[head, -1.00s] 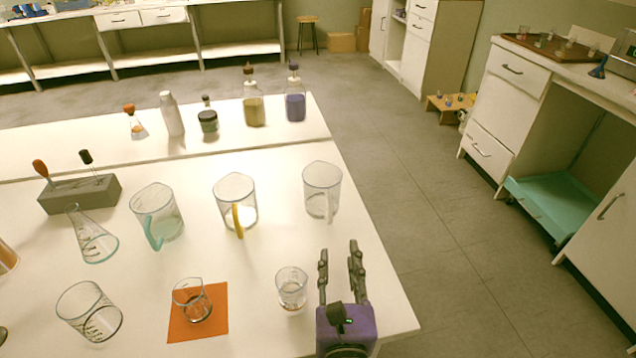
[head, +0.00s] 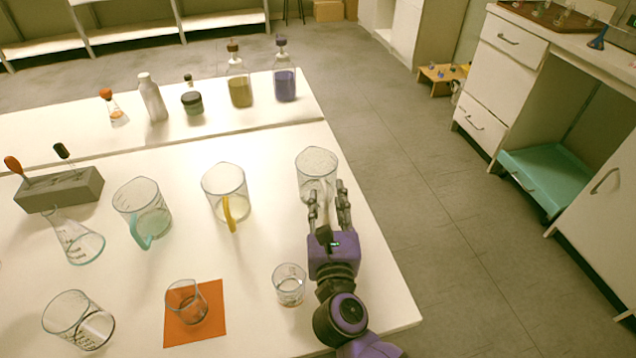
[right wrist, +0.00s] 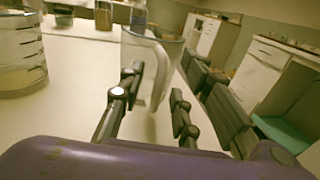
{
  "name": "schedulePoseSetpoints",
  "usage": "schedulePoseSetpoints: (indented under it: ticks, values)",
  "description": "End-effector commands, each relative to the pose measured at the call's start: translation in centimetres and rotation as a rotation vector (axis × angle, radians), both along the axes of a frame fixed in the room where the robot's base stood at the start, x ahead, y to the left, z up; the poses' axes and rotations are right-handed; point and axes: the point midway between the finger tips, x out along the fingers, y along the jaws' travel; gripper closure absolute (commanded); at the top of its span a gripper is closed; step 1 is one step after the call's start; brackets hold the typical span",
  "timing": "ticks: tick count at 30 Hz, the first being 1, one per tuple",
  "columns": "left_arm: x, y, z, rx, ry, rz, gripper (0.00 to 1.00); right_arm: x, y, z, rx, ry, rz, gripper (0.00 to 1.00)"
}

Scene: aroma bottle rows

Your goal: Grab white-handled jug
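The white-handled jug (head: 316,165) is a clear glass jug standing upright near the table's right edge. In the right wrist view, the jug (right wrist: 134,46) is straight ahead, its pale handle (right wrist: 161,78) facing me. My right gripper (head: 327,193) is at the jug's near side, fingers apart and pointing at it. In the right wrist view, the gripper (right wrist: 155,88) has a finger on either side of the handle, with visible gaps. In the head view the fingers partly cover the handle. My left gripper is in neither view.
A yellow-handled jug (head: 222,190) and a teal-handled jug (head: 142,203) stand to the left. A small beaker (head: 289,286) is beside my right forearm. Another beaker (head: 184,302) sits on an orange mat (head: 212,325). Several bottles line the back.

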Motion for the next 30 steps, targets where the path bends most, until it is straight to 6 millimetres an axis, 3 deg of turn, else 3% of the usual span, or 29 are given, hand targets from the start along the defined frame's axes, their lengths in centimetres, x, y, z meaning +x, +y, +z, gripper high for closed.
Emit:
schedulePoseSetpoints:
  ticks: [8,16,30]
  values:
    - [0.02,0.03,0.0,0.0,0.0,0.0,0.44,0.55,0.06,-0.06,0.001,0.001,0.0,0.69]
    - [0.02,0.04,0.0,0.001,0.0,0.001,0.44,0.52,0.08,-0.03,0.001,0.001,0.0,1.0]
    - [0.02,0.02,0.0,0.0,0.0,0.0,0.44,0.52,0.11,0.07,0.002,-0.001,0.001,1.0]
